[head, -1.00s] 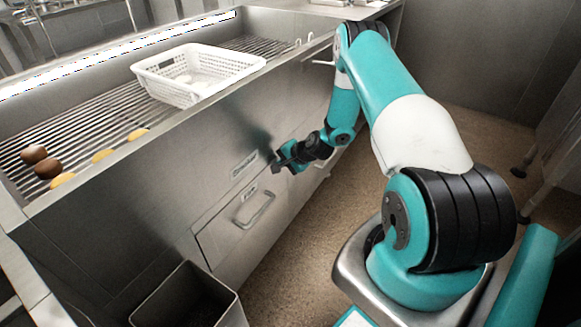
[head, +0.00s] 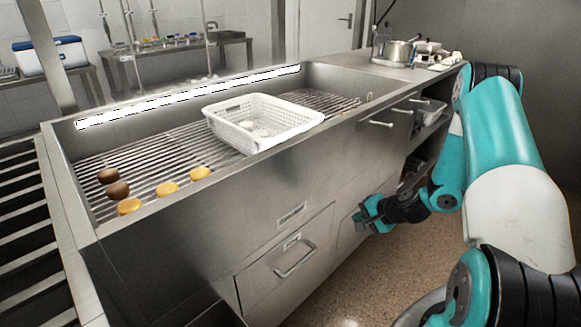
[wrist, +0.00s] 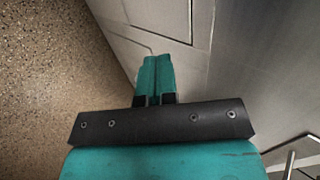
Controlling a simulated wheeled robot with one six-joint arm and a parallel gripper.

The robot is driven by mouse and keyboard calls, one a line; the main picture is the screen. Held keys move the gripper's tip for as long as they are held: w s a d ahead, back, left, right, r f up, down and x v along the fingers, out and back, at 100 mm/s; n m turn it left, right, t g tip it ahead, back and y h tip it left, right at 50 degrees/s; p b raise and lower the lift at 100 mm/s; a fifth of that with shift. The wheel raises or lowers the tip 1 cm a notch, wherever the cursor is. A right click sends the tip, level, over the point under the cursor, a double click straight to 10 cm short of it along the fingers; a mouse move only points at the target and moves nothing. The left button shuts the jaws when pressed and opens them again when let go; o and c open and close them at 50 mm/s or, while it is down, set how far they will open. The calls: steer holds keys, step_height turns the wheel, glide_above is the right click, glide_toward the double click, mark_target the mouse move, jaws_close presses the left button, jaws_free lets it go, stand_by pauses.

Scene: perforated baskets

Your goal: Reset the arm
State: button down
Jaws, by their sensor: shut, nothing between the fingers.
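My gripper (head: 364,214) is at the end of my bent arm, low in front of the steel counter's (head: 250,215) front panels. In the wrist view my gripper (wrist: 155,62) shows its teal fingers together with nothing between them. The panel face is to its right there and the speckled floor to its left. I cannot tell whether the fingertips touch the panel.
A white perforated basket (head: 262,138) stands on the slatted rack with pale items inside. Brown buns (head: 117,190) and yellow buns (head: 167,188) lie on the slats. A drawer handle (head: 296,262) juts from the front. Open floor (head: 345,300) lies below.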

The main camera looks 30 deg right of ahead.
steer(key=w+a+r+n+g+y, duration=0.3)
steer(key=a+r+n, duration=0.4)
steer(key=a+r, duration=0.55)
steer(key=s+a+r+n+g, duration=0.2)
steer(key=s+a+r+n, duration=0.1)
steer(key=a+r, duration=0.3)
steer(key=s+a+r+n+g, duration=0.1)
steer(key=s+a+r+n, duration=0.3)
steer(key=a, duration=0.4)
steer(key=s+a+r+n+g+h, duration=0.15)
steer(key=s+a+r+n, duration=0.25)
steer(key=s, duration=0.5)
steer(key=s+a+r+n+g, duration=0.2)
steer(key=s+a+r+n, duration=0.2)
steer(key=s, duration=0.5)
step_height(320, 180, up, 15)
steer(key=p, duration=1.4)
steer(key=shift+s+d+p, duration=0.15)
steer(key=shift+d+p, duration=0.05)
steer(key=shift+p, duration=0.1)
steer(key=shift+t, duration=0.25)
